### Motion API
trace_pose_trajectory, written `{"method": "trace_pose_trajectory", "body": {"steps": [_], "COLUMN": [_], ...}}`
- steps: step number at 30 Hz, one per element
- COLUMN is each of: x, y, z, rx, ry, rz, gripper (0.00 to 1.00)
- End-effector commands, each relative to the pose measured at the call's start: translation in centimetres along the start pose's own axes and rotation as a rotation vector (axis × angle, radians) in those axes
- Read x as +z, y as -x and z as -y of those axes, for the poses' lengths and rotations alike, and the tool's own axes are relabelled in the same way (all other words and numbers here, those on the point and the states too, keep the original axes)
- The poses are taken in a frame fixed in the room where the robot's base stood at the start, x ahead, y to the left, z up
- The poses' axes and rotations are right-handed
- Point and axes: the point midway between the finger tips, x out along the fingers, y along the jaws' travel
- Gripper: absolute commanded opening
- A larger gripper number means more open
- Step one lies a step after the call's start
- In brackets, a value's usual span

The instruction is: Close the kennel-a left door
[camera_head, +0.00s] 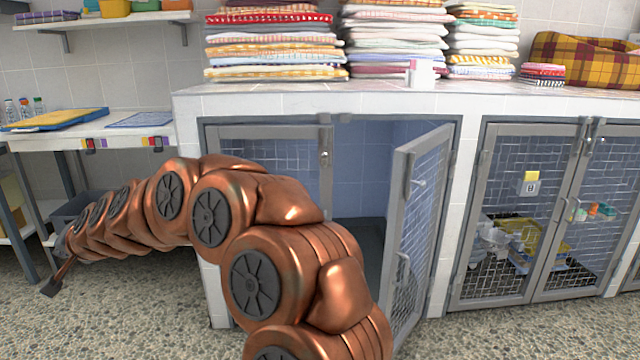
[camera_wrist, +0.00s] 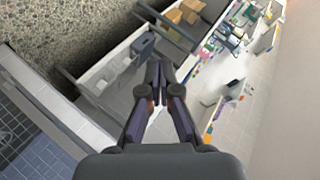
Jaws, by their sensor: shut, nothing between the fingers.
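The kennel at centre left has two grey-framed mesh doors. Its left door (camera_head: 270,150) stands across the left half of the opening and looks in line with the front; my copper arm hides its lower part, so I cannot tell if it is fully shut. A small latch (camera_head: 325,157) is on its right edge. Its right door (camera_head: 418,215) is swung outward, showing the blue-tiled inside. My gripper (camera_wrist: 160,72) is shut and empty in the wrist view, with its fingers together. In the head view my arm reaches far left, away from the left door.
Folded towels (camera_head: 275,45) are stacked on the white counter (camera_head: 300,100). A side table (camera_head: 95,135) stands at the left. Speckled floor (camera_head: 130,315) is open in front.

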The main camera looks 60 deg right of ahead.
Motion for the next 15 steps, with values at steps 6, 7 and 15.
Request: {"method": "trace_pose_trajectory", "body": {"steps": [6,7,15], "x": [-16.2,-18.2,-32.9], "y": [-2.9,-2.9,3.0], "z": [-3.5,-4.7,-19.2], "rx": [-0.045,-0.043,0.024], "ry": [-0.312,-0.352,-0.65], "rz": [-0.448,-0.509,-1.136], "gripper": [0.0,0.0,0.0]}}
